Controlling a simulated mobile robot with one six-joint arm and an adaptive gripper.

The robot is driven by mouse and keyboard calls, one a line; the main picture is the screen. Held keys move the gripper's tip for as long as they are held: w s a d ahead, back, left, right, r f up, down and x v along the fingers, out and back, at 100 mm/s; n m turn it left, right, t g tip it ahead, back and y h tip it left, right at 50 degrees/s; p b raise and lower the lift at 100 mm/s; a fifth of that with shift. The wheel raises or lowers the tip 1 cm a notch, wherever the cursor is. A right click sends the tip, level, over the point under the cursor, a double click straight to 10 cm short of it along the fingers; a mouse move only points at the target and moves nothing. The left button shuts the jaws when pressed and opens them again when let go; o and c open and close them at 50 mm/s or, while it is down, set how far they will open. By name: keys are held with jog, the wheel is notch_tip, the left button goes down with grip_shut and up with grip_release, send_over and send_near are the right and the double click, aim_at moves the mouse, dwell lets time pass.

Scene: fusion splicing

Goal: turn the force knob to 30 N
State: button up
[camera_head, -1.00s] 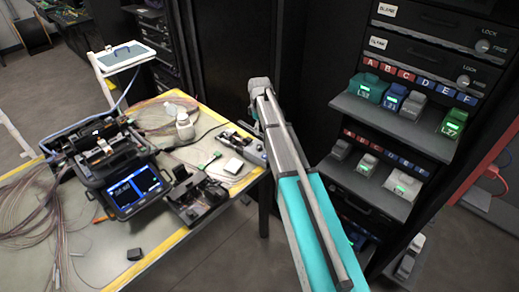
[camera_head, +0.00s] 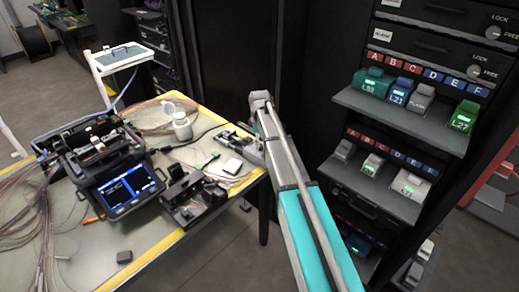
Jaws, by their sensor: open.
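My arm reaches up from the bottom right of the head view, with a teal link and a grey joint at its far end. I cannot tell whether this is the force knob, and no 30 N mark is readable. Knobs marked LOCK and FREE (camera_head: 492,32) sit on the rack at the right, apart from the arm.
A splicer with a lit blue screen (camera_head: 130,188) stands on the table (camera_head: 95,238). The rack's shelves (camera_head: 400,120) hold several coloured modules right of my arm.

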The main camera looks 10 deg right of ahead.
jog(key=shift+f+b, duration=1)
jog(key=shift+f, duration=0.35)
grip_shut()
